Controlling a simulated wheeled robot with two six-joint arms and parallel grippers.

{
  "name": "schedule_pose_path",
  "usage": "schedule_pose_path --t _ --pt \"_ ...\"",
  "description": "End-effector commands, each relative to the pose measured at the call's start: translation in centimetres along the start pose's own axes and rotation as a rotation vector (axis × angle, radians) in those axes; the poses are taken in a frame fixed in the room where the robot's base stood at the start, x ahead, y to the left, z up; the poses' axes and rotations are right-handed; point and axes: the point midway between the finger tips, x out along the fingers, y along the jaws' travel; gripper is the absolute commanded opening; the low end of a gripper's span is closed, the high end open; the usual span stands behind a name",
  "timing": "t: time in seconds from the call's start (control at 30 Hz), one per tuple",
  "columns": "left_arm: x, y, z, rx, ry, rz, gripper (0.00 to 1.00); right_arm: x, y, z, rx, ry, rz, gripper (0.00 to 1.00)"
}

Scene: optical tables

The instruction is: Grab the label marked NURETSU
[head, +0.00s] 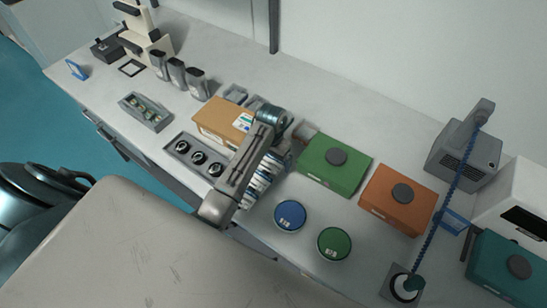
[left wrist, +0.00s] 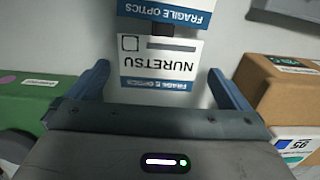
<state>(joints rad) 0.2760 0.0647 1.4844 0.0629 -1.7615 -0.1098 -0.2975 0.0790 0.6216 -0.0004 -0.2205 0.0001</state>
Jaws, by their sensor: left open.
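In the left wrist view the label marked NURETSU (left wrist: 160,62) is a white card with dark text and a blue FRAGILE OPTICS band, upside down in the picture. My left gripper (left wrist: 158,70) is open, with one blue finger on each side of the card. I cannot tell how deep the card sits between the fingers. Another FRAGILE OPTICS label (left wrist: 166,9) shows beyond it. In the head view a row of white and blue labels (head: 261,178) stands beside my left wrist, partly hidden by the arm. The NURETSU text is not readable there. My right gripper is not in view.
A green box (head: 329,167) stands right of the labels, and a cardboard box (head: 215,122) stands left. A blue disc (head: 290,215) and a green disc (head: 334,243) lie near the front edge. An orange box (head: 396,204) is further right.

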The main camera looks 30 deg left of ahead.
Motion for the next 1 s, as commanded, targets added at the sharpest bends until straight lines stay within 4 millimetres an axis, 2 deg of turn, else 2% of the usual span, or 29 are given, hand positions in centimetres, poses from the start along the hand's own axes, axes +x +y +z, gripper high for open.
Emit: schedule_pose_path --t 0.17,0.47,0.77,0.93,1.0 --pt "0.0 0.0 0.0 0.000 0.001 0.000 1.00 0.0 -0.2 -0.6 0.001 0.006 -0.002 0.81" --pt "0.2 0.0 0.0 0.000 0.001 0.000 1.00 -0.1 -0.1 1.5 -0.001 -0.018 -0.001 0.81" --pt "0.5 0.0 0.0 0.000 0.002 0.000 1.00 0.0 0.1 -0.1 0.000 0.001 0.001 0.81" --pt "0.5 0.0 0.0 0.000 0.001 0.000 1.00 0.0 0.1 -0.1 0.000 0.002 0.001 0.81" --pt "0.5 0.0 0.0 0.000 0.001 0.001 0.88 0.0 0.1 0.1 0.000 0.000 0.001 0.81"
